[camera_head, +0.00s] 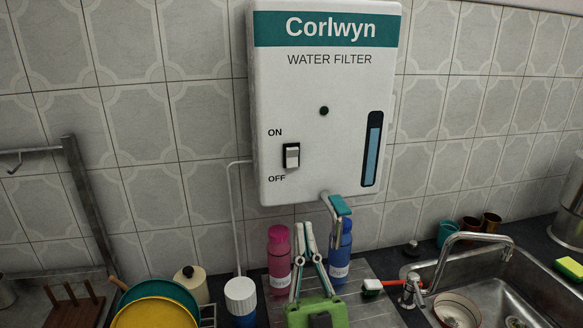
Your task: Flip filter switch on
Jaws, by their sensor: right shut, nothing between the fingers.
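The white Corlwyn water filter (345,85) hangs on the tiled wall in the head view. Its filter switch (291,156) is a light rocker in a dark frame on the left of the front face, with ON printed above and OFF below. I cannot tell for sure which way the rocker is tipped. A small round indicator (324,111) above it looks dark. My right gripper (309,228), with a green body and slim pale fingers, points up below the filter. It is shut and empty, below and slightly right of the switch, apart from it. My left gripper is not in view.
A spout (334,207) with a teal lever hangs under the filter. A pink bottle (279,262) and a blue bottle (340,262) stand beside my fingers. A white-capped container (240,297) is left of them. The sink tap (470,240) is at right. The wall around the switch is clear.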

